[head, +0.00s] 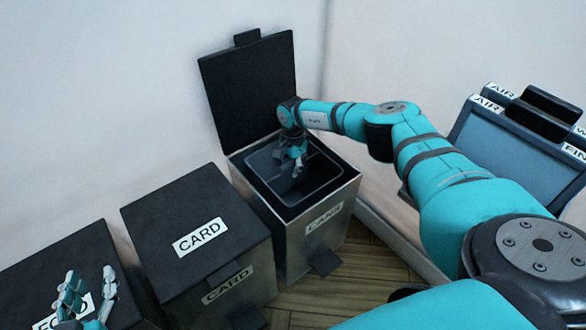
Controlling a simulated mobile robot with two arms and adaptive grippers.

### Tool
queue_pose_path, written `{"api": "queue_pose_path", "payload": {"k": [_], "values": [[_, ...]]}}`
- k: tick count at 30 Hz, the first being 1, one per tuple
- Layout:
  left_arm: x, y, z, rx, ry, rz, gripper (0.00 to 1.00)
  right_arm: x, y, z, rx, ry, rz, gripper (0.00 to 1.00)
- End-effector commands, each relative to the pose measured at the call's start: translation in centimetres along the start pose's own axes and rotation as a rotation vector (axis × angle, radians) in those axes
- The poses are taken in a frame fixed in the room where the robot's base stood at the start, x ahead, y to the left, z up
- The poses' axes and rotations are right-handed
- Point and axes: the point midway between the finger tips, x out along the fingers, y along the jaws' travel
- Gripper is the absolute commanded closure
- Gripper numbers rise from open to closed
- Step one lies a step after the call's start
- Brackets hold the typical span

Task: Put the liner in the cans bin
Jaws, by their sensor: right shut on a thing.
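The cans bin (300,240) is a metal box labelled CANS, standing at the back with its black lid (250,90) raised against the wall. A dark liner (322,172) with a thin pale rim line shows in the bin's mouth. My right gripper (296,166) reaches down at the mouth and is shut on the liner; the exact grip is small and partly hidden. The inside of the bin below is too dark to make out. My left gripper (88,290) is open and empty, above the leftmost bin's lid.
A closed bin labelled CARD (160,215) stands left of the cans bin. Another closed black-lidded bin (75,255) is further left, its label partly covered. A panel with AIR labels (515,135) stands at right. Wooden floor (345,290) shows in front.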

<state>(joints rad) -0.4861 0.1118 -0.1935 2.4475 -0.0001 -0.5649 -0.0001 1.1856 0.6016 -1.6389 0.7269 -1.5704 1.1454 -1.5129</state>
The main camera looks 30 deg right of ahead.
Motion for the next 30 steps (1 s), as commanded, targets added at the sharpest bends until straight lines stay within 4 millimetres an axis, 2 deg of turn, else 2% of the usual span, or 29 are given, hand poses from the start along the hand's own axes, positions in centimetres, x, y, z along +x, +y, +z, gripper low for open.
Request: {"api": "queue_pose_path", "payload": {"k": [30], "values": [[0.2, 0.5, -3.1, -0.002, 0.171, 0.011, 0.60, 0.6, -0.1, 0.0, 0.001, 0.000, -0.002, 1.00]]}}
